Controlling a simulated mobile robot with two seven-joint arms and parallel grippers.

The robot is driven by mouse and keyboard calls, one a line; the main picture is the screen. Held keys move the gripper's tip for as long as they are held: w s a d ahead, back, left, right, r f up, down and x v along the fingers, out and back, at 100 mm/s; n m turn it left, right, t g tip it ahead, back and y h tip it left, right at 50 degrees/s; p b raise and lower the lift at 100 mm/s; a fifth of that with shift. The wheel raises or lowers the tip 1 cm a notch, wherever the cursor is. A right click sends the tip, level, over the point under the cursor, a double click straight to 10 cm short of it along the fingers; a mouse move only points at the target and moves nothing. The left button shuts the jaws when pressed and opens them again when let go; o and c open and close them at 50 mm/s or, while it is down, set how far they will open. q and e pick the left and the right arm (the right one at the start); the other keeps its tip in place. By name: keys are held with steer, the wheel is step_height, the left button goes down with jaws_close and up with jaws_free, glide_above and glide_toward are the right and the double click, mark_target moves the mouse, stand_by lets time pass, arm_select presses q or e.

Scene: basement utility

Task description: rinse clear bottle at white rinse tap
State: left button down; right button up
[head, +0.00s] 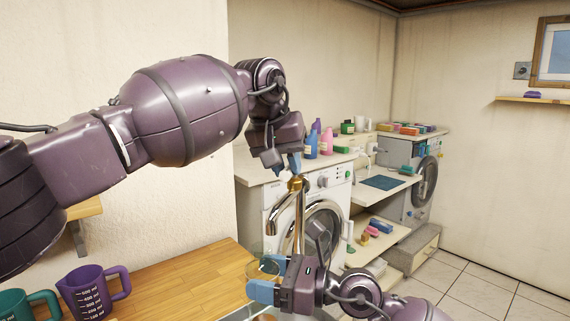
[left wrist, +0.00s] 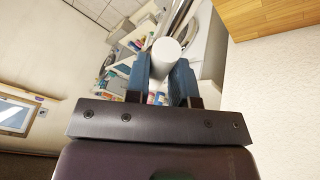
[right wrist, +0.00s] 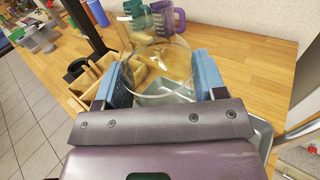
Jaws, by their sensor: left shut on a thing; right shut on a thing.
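The clear bottle (head: 262,271) is see-through and held low beneath the down-turned end of the curved chrome tap (head: 300,220). My right gripper (head: 268,284) is shut on it, and in the right wrist view the clear bottle (right wrist: 165,75) sits between both blue fingers. My left gripper (head: 282,163) is at the top of the tap, above its brass-coloured collar. In the left wrist view its fingers are shut on a white round tap handle (left wrist: 167,50). I cannot make out any water stream. The bottle's base is partly hidden by my right gripper.
A purple measuring jug (head: 88,292) and a teal jug (head: 28,305) stand on the wooden counter (head: 170,285) at the left. A washing machine (head: 318,215) stands behind the tap. Pink and blue detergent bottles stand on top. Tiled floor at the right is clear.

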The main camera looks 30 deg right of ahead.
arm_select(q)
steer(key=shift+r, duration=0.1)
steer(key=c, duration=1)
jaws_free()
steer(key=v, duration=1.2)
steer(key=shift+s, duration=0.1)
